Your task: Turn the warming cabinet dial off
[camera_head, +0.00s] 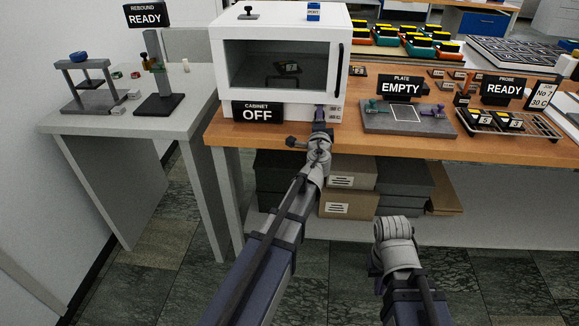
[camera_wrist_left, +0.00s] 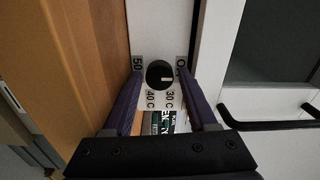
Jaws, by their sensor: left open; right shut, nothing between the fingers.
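The white warming cabinet (camera_head: 283,22) stands at the left end of the wooden bench, its door closed. A sign (camera_head: 258,112) below its door reads CABINET OFF. The black round dial (camera_wrist_left: 159,74) is in the left wrist view, with labels 50, 40 C, 30 C and a partly covered one starting with O around it. Its white mark points right, roughly between the O label and 30 C. My left gripper (camera_wrist_left: 161,80) is open, its fingers on either side of the dial; contact cannot be told. In the head view the left gripper (camera_head: 320,115) covers the dial. My right gripper is not visible.
A black door handle (camera_wrist_left: 270,120) sticks out to the right of the dial. A grey plate fixture (camera_head: 410,118) signed EMPTY and a probe rack (camera_head: 510,124) signed READY stand right of the cabinet. Boxes (camera_head: 350,172) sit under the bench.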

